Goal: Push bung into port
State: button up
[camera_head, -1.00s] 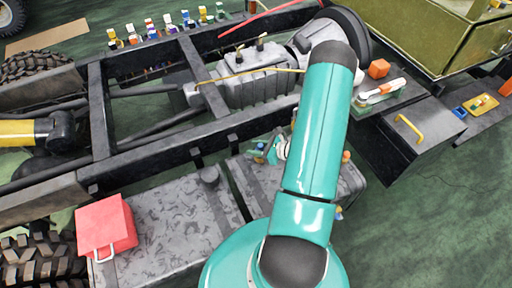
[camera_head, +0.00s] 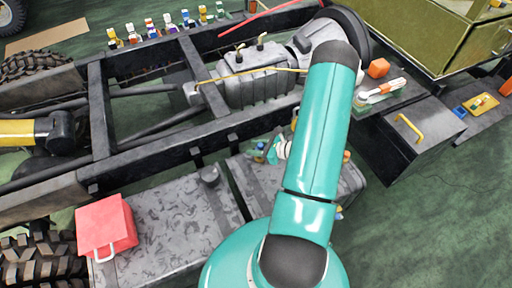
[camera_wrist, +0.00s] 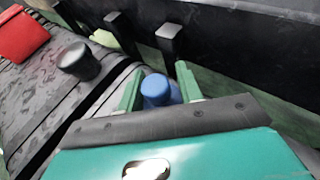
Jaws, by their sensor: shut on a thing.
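My gripper (camera_wrist: 160,76) shows in the wrist view as two green fingers, shut on a blue, round-topped bung (camera_wrist: 157,90). The bung sits between the fingers, and its lower end is hidden by the gripper body. In the head view my gripper is mostly hidden behind my teal arm, over the right grey tank beside the chassis rail. A small blue spot (camera_head: 261,147) shows there. I cannot make out the port in either view, nor whether the bung touches it.
A grey tank (camera_head: 165,225) carries a dark cap (camera_head: 209,175) and a red box (camera_head: 106,226). The black chassis rail (camera_head: 165,156) with upright brackets runs close beyond the gripper. A grey box with a yellow handle (camera_head: 408,128) stands right. Green floor at lower right is clear.

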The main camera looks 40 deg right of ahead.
jog(key=shift+f, duration=1.25)
jog(key=o, duration=1)
jog(key=shift+o, duration=0.2)
jog(key=v, duration=1.3)
jog(key=shift+s+d+r, duration=0.1)
jog(key=shift+s+r, duration=0.1)
jog(key=shift+s, duration=0.15)
jog(key=shift+w, duration=0.1)
